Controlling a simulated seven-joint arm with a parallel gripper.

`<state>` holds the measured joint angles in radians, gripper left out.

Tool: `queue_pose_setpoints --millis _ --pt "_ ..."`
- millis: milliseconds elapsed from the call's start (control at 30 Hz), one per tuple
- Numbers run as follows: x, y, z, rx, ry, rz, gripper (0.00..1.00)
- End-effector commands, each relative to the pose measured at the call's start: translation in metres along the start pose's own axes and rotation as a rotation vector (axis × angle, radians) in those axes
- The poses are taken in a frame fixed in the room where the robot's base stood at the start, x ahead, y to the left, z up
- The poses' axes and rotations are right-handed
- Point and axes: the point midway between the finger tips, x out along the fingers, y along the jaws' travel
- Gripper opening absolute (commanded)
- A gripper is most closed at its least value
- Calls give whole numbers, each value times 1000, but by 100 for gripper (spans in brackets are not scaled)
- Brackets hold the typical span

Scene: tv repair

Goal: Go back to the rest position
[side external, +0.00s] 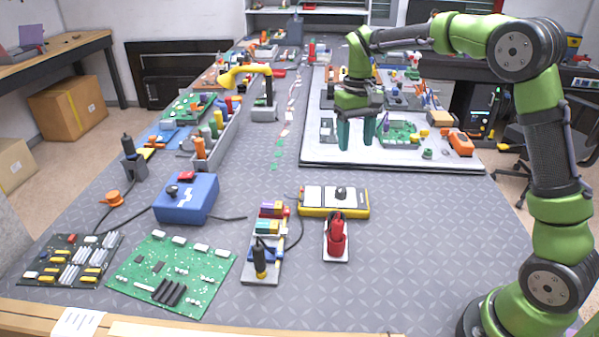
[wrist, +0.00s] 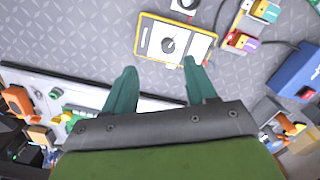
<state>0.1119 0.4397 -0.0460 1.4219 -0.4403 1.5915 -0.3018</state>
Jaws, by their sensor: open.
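My gripper (side external: 357,133) has two teal fingers pointing down. In the side external view it hangs over the near left part of the white-edged work board (side external: 330,167). In the wrist view my gripper (wrist: 160,82) is open, with a clear gap between the fingers and nothing held.
A red tool on a white base (side external: 336,238) stands before the multimeter. A blue box (side external: 187,198), a green circuit board (side external: 172,272) and a grey bin of bottles (side external: 215,140) are to the left. A green board (side external: 400,132) and orange device (side external: 461,142) lie on the work board. The front right table is bare.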

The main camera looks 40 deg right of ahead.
Motion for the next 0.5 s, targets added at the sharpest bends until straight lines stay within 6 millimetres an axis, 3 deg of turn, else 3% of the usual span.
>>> queue_pose_setpoints --millis 33,233,500 --pt "-10 -4 18 0 44 -25 57" --pt "-28 -16 84 23 214 -132 57" --pt "-29 -22 175 52 422 -279 57"
